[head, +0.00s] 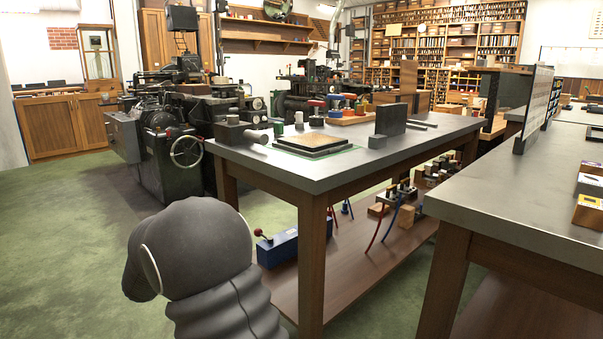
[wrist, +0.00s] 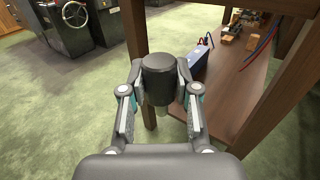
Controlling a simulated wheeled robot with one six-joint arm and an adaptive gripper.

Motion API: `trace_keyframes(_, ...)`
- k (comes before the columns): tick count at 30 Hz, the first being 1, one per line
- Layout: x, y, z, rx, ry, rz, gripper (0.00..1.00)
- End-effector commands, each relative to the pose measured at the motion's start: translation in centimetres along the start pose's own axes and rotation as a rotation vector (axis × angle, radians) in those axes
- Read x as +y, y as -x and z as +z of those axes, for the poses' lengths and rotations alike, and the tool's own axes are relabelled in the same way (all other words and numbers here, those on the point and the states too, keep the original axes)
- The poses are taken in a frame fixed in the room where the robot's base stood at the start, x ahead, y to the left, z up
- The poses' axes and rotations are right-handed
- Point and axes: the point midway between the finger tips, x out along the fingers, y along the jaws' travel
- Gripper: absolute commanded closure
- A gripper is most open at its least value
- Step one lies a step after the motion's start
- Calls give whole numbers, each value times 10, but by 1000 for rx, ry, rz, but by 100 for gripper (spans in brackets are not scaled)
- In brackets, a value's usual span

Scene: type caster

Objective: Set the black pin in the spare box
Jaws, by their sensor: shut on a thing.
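The black pin (wrist: 159,72) is a short dark cylinder in the wrist view. My gripper (wrist: 160,84) is shut on it, with one finger on each side and the pin's rounded top showing between them. The pin is held in the air, with green floor and a table leg beyond it. In the head view the pin and gripper do not show; only a grey part of my arm is in front. I cannot tell which thing is the spare box.
A second bench (head: 520,190) is at right with small boxes (head: 588,212). Green floor at left is open.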

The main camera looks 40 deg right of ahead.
Motion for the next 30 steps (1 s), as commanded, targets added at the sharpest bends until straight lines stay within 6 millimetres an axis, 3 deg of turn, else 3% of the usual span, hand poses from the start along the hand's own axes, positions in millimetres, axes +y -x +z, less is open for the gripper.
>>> trace_keyframes(3, -14, -32, 50, -5, -10, -151, 100)
trace_keyframes(9, -46, -69, 130, -4, -9, -377, 100)
trace_keyframes(18, -111, -97, 250, -5, -7, -602, 100)
trace_keyframes(24, -138, -99, 296, -3, -1, -632, 100)
trace_keyframes(30, -157, -100, 297, -2, 4, -635, 100)
